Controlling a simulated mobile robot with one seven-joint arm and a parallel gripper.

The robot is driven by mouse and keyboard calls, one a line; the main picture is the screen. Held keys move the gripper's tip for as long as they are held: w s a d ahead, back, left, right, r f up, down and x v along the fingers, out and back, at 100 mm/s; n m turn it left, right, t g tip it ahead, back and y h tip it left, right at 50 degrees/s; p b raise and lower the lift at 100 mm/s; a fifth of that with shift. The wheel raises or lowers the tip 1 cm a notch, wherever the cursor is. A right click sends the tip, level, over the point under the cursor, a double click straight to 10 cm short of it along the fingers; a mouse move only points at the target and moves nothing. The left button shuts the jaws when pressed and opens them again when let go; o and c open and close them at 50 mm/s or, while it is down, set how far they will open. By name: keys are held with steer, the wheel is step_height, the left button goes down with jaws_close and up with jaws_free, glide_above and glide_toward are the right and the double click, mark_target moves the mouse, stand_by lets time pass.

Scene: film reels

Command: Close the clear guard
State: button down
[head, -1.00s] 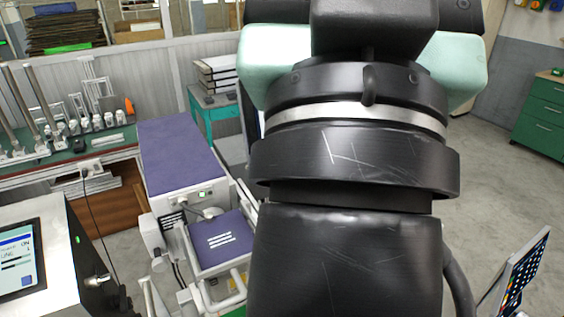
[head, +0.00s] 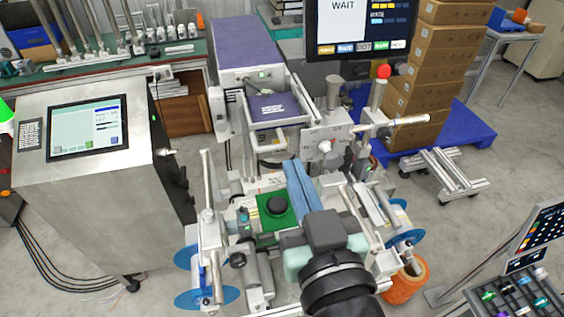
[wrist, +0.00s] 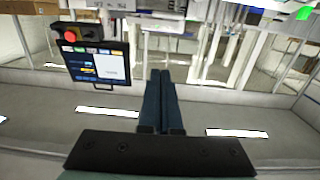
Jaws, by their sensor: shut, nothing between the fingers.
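The film reel machine (head: 325,140) stands in the middle of the head view, with a green plate (head: 275,232), metal rollers and blue discs. I cannot pick out the clear guard with certainty in either view; its see-through panel does not stand out from the metalwork. My gripper (head: 291,163) reaches over the middle of the machine from the front, its two long blue fingers together and empty. In the wrist view my gripper (wrist: 160,72) points toward a pale metal frame. I cannot tell whether the fingertips touch anything.
A monitor reading WAIT (head: 360,30) stands behind the machine. A steel cabinet with a touchscreen (head: 90,190) is at left. Stacked cartons (head: 430,70) on a blue pallet (head: 475,130) are behind right. An orange reel (head: 405,283) is at front right. Open floor lies at right.

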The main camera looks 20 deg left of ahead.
mark_target(275, 145)
steer(key=b, duration=0.3)
steer(key=w+a+f+b, duration=0.1)
steer(key=b, duration=0.3)
steer(key=shift+w+a+f+g, duration=0.15)
steer(key=shift+w+a+g, duration=0.1)
steer(key=shift+g, duration=0.05)
steer(key=b, duration=0.2)
steer(key=shift+w+a+b, duration=0.15)
steer(key=shift+b, duration=0.25)
steer(key=p+x, duration=0.1)
steer(key=x, duration=0.1)
steer(key=f+p+x, duration=0.1)
steer(key=x, duration=0.2)
steer(key=p+x, duration=0.1)
steer(key=x, duration=0.2)
steer(key=shift+f, duration=0.35)
steer(key=shift+w+f, duration=0.15)
steer(key=shift+f, duration=0.6)
